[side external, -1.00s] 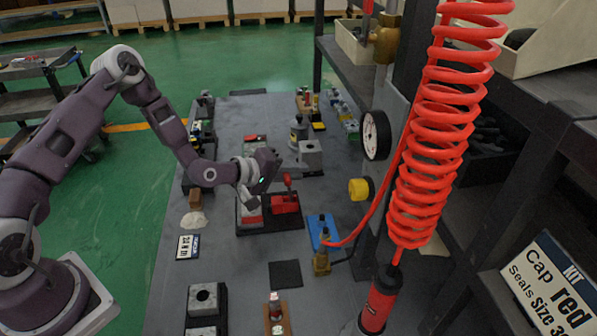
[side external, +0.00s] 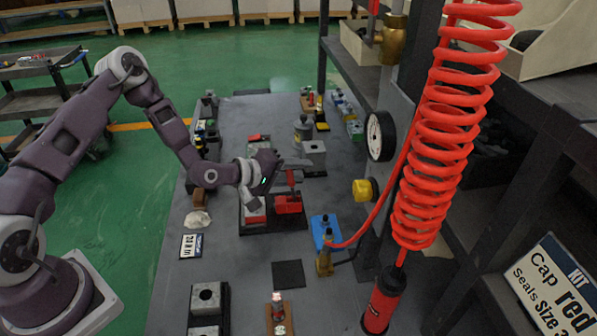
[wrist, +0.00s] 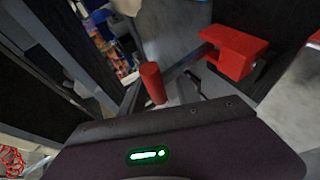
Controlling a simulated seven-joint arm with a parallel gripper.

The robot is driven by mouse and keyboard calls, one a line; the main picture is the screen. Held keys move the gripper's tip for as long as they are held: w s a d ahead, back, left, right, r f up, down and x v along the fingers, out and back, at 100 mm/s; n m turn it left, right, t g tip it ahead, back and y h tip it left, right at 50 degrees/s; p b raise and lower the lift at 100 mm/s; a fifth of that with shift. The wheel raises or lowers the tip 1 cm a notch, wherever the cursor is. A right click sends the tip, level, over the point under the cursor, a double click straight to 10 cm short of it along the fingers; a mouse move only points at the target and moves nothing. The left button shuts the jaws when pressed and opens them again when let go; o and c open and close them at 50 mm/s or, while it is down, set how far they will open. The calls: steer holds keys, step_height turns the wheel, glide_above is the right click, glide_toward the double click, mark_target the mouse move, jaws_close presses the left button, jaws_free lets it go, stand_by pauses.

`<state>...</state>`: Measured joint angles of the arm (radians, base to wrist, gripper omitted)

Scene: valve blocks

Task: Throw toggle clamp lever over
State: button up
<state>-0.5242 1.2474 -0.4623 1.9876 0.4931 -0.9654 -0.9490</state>
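The toggle clamp (side external: 288,206) shows as a red block on a dark base plate in the side view, near the middle of the bench. A thin upright with a red tip, its lever (side external: 290,178), rises from it. In the wrist view, a red cylindrical grip (wrist: 152,83) stands near the middle, with a red block (wrist: 238,52) to its upper right. My gripper (side external: 295,163) is above the clamp, at about the height of the lever's top. Its end points right. Contact with the lever cannot be made out, and the finger gap is not clear in either view.
A grey block (side external: 314,154) stands just behind and right of my gripper. A blue fixture (side external: 323,230) is at the front right, near the coiled red hose (side external: 440,150) and a yellow knob (side external: 363,190). A black mat (side external: 288,274) lies bare in front.

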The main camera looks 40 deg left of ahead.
mark_target(287, 171)
steer(key=v, duration=0.6)
steer(key=shift+s+a+r, duration=0.1)
steer(key=shift+s+r, duration=0.05)
steer(key=shift+s, duration=0.2)
steer(key=shift+r+m, duration=0.2)
steer(key=shift+m, duration=0.1)
steer(key=s+a+r+m+g+y, duration=0.2)
steer(key=s+r+m+g+y, duration=0.45)
steer(key=s+r, duration=0.65)
steer(key=s+d+r+m+h, duration=0.1)
steer(key=s+r, duration=0.3)
steer(key=s, duration=0.6)
steer(key=s+d+r+m, duration=0.2)
steer(key=s+r, duration=0.3)
steer(key=s, duration=0.5)
steer(key=shift+m+h, duration=0.35)
steer(key=shift+m, duration=0.5)
steer(key=shift+d+g, duration=0.1)
steer(key=shift+g, duration=0.15)
